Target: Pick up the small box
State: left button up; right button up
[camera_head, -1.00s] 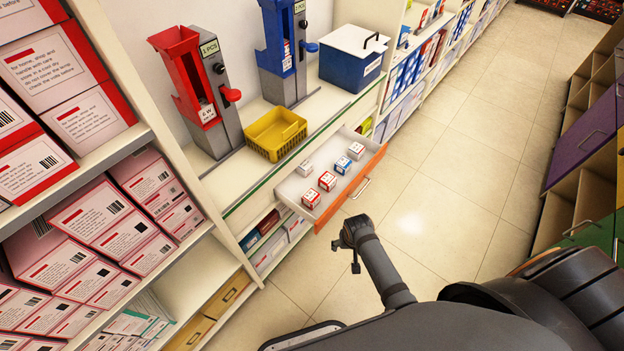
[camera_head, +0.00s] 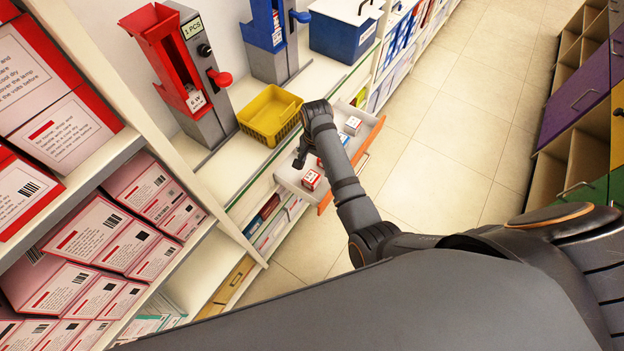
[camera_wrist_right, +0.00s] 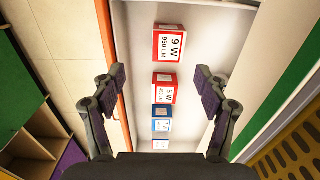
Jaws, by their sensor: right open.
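My right gripper (camera_head: 302,152) is over the open drawer (camera_head: 288,177) in the head view, pointing down. In the right wrist view my right gripper (camera_wrist_right: 160,82) is open and empty, its fingers wide apart. Small boxes lie in a row in the drawer: a red and white one marked 9 W (camera_wrist_right: 168,43), a red and white one marked 5 W (camera_wrist_right: 164,88) between the fingers in the picture, a blue and white one (camera_wrist_right: 162,115), and another lower down, partly cut by my gripper. In the head view a red box (camera_head: 311,179) shows below my gripper; my arm hides part of the row.
The drawer's orange front edge (camera_wrist_right: 107,45) is on the left in the wrist view. A yellow basket (camera_head: 268,117) and red dispenser (camera_head: 182,75) stand on the counter above the drawer. Shelves of boxes (camera_head: 90,240) fill the left side. The tiled floor (camera_head: 440,140) at right is clear.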

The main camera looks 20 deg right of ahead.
aim_at(312, 177)
jog(key=shift+w+a+r, duration=0.1)
jog(key=shift+w+a, duration=0.2)
jog(key=shift+a, duration=0.05)
notch_tip(312, 177, down, 5)
jog(key=shift+d+r, duration=0.1)
jog(key=shift+f+b, duration=0.45)
jog(key=shift+f, duration=2.4)
pick_arm(q)
jog(key=shift+w+a+f, duration=0.1)
jog(key=shift+w+f, duration=0.3)
pick_arm(e)
jog(key=c, duration=1.2)
jog(key=shift+r, duration=0.1)
jog(key=shift+c, duration=0.2)
notch_tip(312, 177, up, 5)
jog(key=p, duration=0.5)
jog(key=shift+s+f, duration=0.1)
jog(key=shift+f, duration=0.1)
pick_arm(q)
notch_tip(312, 177, up, 24)
jog(key=p, duration=1.9)
pick_arm(e)
jog(key=s+r, duration=0.8)
jog(key=s, duration=0.6)
jog(key=shift+a, duration=0.45)
